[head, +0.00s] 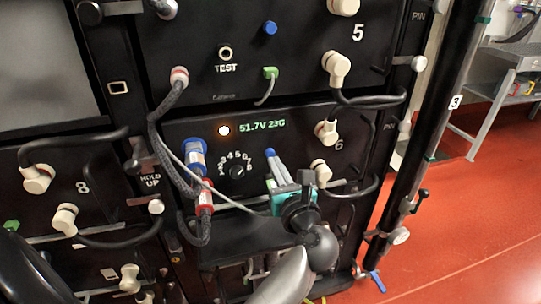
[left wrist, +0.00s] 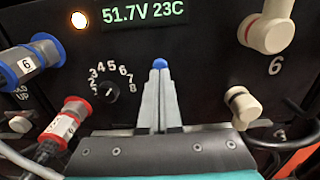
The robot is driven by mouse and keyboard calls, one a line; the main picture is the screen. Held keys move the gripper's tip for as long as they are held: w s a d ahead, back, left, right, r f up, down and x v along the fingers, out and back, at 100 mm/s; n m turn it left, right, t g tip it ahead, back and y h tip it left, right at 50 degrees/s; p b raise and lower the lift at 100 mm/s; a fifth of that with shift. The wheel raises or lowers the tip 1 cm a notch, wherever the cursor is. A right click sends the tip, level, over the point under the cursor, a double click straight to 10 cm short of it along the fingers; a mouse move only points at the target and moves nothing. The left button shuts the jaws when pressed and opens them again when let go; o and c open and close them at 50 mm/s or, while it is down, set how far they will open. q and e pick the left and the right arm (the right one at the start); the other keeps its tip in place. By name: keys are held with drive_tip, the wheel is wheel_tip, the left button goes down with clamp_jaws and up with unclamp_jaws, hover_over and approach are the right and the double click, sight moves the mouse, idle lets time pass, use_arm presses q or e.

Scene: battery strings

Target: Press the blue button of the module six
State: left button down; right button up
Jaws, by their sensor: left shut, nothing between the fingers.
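Module six is the black panel (head: 290,150) with the number 6, a lit round lamp (head: 224,130) and a green readout of 51.7V 23C (left wrist: 143,12). Its small blue button (head: 270,152) shows just beyond the tips of my left gripper (head: 271,165). In the left wrist view the button (left wrist: 160,63) stands right at the top of the closed fingers (left wrist: 158,76), partly covered by them. I cannot tell whether the fingertips touch it. My left gripper is shut and empty, pointing at the panel. My right gripper is not in view.
A numbered dial (left wrist: 110,91) is left of the fingers. Blue (left wrist: 24,66) and red (left wrist: 68,122) cable plugs stick out further left. Cream connectors (left wrist: 266,33) stand at the right. Module five, above, has its own blue button (head: 270,28). Red floor (head: 450,220) is clear at right.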

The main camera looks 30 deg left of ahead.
use_arm(q)
drive_tip(key=shift+x, duration=1.05)
drive_tip(key=v, duration=0.8)
idle(0.6)
drive_tip(key=shift+d+f, duration=0.1)
